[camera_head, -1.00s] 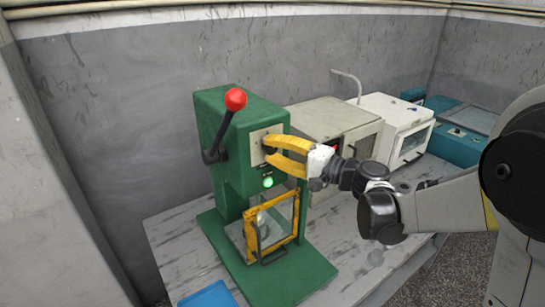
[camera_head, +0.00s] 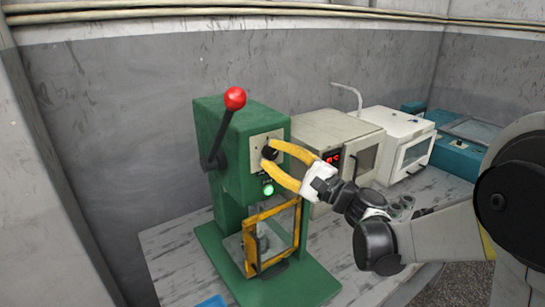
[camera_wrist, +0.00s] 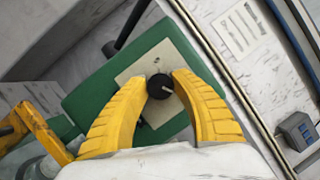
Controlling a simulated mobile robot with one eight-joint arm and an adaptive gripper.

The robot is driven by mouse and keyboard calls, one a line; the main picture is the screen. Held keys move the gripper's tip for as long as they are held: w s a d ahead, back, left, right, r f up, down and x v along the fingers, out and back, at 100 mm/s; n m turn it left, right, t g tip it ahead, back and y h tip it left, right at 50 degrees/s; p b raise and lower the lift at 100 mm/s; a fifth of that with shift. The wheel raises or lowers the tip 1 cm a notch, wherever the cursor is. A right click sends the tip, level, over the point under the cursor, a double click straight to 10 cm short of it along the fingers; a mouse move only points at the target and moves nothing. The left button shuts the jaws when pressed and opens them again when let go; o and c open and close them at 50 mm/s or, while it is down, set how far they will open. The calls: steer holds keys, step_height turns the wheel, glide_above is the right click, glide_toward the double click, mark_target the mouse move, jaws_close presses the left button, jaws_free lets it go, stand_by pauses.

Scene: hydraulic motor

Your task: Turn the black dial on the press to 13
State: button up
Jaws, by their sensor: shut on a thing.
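The green press (camera_head: 232,150) stands on the table, with a red-knobbed lever (camera_head: 235,98) on its side and a lit green button (camera_head: 268,189) on its front. The black dial (camera_wrist: 160,86) sits on a pale plate (camera_wrist: 137,71) and carries a light pointer mark. In the head view the dial (camera_head: 269,152) is partly hidden by a finger. My gripper (camera_wrist: 160,84) has its two yellow fingers on either side of the dial, shut on it. The numbers around the dial are too small to read.
A yellow-framed guard door (camera_head: 272,238) is below the dial on the press. A blue item (camera_head: 212,302) lies at the front table edge.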

stand_by(0.3)
steer(key=o, duration=1.2)
steer(key=v, duration=1.2)
steer(key=shift+a, duration=0.1)
